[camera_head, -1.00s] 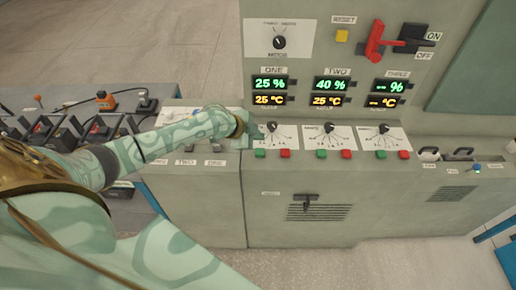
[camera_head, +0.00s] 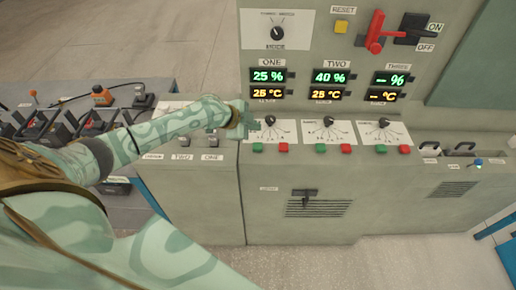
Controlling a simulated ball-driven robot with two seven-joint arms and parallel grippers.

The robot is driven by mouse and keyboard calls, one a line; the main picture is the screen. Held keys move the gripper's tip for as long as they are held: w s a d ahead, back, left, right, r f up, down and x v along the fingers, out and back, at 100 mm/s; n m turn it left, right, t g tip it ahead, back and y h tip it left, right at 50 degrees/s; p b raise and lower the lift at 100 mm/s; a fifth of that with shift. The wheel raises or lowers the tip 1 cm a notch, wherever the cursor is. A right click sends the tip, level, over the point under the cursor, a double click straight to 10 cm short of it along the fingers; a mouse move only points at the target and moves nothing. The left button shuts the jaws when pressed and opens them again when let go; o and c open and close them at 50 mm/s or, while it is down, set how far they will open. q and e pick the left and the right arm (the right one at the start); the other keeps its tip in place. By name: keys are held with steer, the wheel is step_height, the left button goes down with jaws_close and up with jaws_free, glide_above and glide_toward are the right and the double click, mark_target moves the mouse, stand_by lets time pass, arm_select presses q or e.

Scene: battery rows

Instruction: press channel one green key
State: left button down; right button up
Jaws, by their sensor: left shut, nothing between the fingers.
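The channel one green key (camera_head: 258,148) is on the front edge of the grey console, below the channel one dial (camera_head: 270,122). A red key (camera_head: 284,148) sits just to its right. The channel one display (camera_head: 268,76) above reads 25 % and 25 °C. My left gripper (camera_head: 251,124) is shut and empty, at the left side of the channel one dial plate, above and slightly left of the green key. It looks apart from the key. My right gripper is not in view.
Channels two and three have their own dials, green keys (camera_head: 320,148) and red keys (camera_head: 346,148) to the right. A red lever switch (camera_head: 376,34) and yellow reset button (camera_head: 341,27) are on the upright panel. A battery rack (camera_head: 60,125) stands at the left.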

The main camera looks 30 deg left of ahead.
arm_select(q)
steer(key=b, duration=0.3)
glide_above(255, 147)
step_height(255, 147, down, 5)
steer(key=shift+a+r, duration=0.1)
steer(key=shift+r, duration=0.1)
steer(key=shift+f+b, duration=0.55)
steer(key=shift+f, duration=0.2)
stand_by(0.7)
steer(key=shift+f, duration=0.35)
